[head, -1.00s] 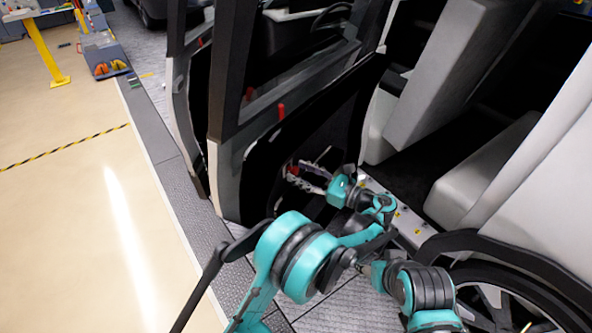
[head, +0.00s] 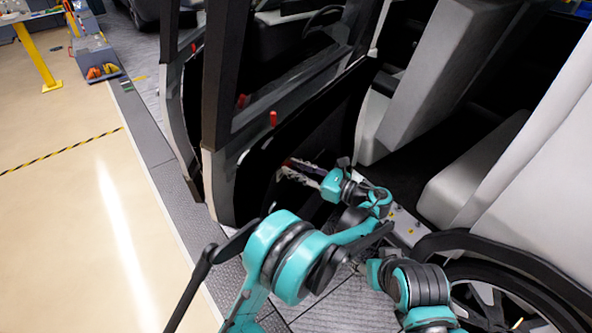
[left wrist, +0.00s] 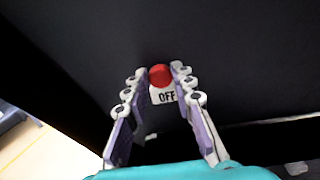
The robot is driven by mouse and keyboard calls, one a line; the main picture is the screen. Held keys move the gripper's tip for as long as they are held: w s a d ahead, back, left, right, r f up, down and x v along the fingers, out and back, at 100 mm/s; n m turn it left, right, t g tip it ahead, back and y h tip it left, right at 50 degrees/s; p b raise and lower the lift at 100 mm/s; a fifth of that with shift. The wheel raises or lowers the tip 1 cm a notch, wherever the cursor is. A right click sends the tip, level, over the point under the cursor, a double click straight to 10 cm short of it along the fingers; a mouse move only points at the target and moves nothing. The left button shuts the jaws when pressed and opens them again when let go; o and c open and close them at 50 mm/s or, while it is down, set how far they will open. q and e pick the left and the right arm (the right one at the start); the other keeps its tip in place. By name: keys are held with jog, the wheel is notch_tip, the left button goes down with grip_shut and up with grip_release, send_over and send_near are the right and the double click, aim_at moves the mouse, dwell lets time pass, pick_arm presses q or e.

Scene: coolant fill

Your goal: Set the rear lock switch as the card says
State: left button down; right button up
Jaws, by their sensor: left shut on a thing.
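The rear lock switch is a red round knob (left wrist: 160,75) on the dark inner door panel, with a white label reading OFF (left wrist: 167,97) just below it. My left gripper (left wrist: 161,80) has its fingertips on either side of the knob and is shut on it. In the head view the left gripper (head: 298,170) reaches the lower inner side of the open rear door (head: 265,160); a bit of red shows at its tips. The knob's pointer, if any, cannot be made out. No card is readable in these frames. My right gripper cannot be seen.
The open door stands left of the grey seats (head: 480,165). A red pin (head: 273,118) sticks up from the door's sill. The rear wheel (head: 490,300) is at lower right. Clear floor (head: 70,220) lies to the left, beyond a grey metal strip.

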pick_arm(q)
jog(key=c, duration=1.3)
grip_release()
jog(key=shift+r, duration=0.25)
jog(key=shift+f, duration=0.1)
